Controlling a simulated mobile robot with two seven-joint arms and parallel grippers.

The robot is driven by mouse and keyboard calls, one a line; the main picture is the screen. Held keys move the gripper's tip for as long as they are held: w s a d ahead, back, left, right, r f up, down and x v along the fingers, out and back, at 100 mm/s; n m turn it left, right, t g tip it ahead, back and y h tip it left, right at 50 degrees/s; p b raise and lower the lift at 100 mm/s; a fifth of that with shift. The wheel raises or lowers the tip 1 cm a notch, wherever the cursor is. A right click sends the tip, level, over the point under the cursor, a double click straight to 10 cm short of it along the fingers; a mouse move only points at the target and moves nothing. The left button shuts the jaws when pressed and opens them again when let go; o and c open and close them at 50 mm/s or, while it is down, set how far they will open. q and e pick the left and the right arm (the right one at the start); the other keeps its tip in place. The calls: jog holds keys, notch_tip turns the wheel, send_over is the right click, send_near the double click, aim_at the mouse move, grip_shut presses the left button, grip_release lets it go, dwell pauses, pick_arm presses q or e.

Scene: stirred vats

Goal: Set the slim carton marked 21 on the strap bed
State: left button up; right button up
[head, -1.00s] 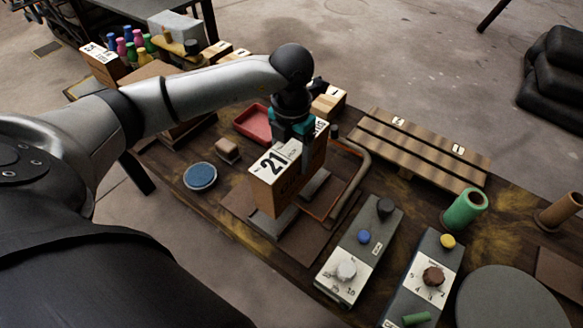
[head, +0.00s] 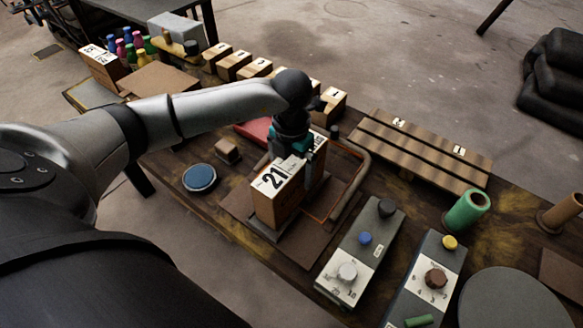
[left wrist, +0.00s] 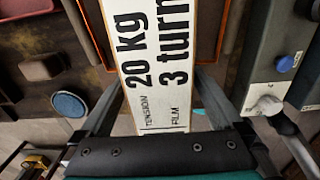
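The slim carton marked 21 (head: 278,201) is upright, with a white printed top and brown sides. My left gripper (head: 294,152) is shut on it from above, toward its far end. In the left wrist view the fingers flank the carton's white label (left wrist: 150,60). The carton is over the strap bed (head: 309,246), a brown plate with a grey raised strip and an orange-edged frame behind. Its underside is at or very near the grey strip; I cannot tell whether it touches. My right gripper is not in view.
Two control boxes with knobs (head: 360,250) (head: 428,275) stand right of the bed. A slatted wooden rack (head: 420,150) and a green roll (head: 467,210) are beyond. A blue round pad (head: 200,178) lies left. Several cartons (head: 235,65) line the back.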

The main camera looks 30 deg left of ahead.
pick_arm(q)
jog(key=shift+r, duration=0.1)
jog(key=shift+r, duration=0.35)
notch_tip(320, 180, up, 11)
jog(key=shift+r+p, duration=0.2)
jog(key=shift+p, duration=0.8)
dwell(0.6)
